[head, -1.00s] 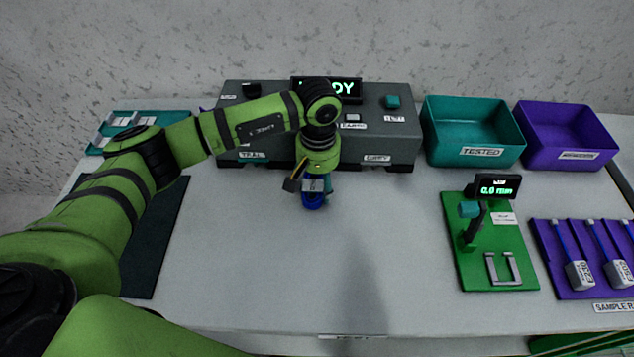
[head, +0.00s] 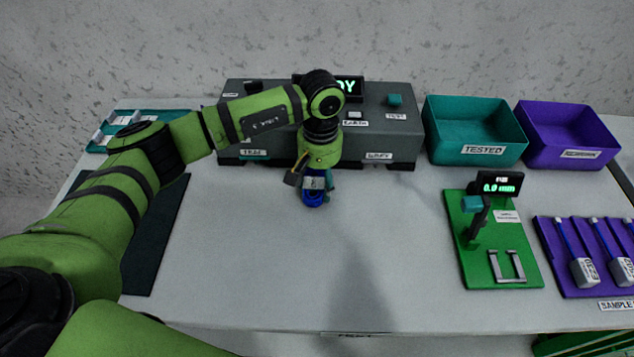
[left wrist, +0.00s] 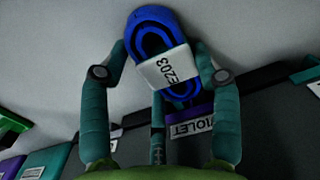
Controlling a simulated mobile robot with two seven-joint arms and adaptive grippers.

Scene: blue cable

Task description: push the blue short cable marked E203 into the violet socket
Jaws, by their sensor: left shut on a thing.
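The blue short cable (left wrist: 153,35) is a coiled loop with a white label reading E203 (left wrist: 165,68) in the left wrist view. My left gripper (left wrist: 160,65) is shut on it, one teal finger on each side. In the head view the gripper (head: 316,184) hangs in front of the grey test box, with the blue cable (head: 313,200) at its tip above the table. In the left wrist view a violet part (left wrist: 200,112) with a VIOLET label (left wrist: 191,128) shows behind the cable, on the box. The socket opening is hidden. My right gripper is not in view.
The grey test box (head: 372,135) stands at the back. A teal TESTED bin (head: 480,155) and a violet bin (head: 570,150) stand right of it. A green gauge board (head: 480,262) and a violet sample rack (head: 560,280) lie at the right. The front middle table is clear.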

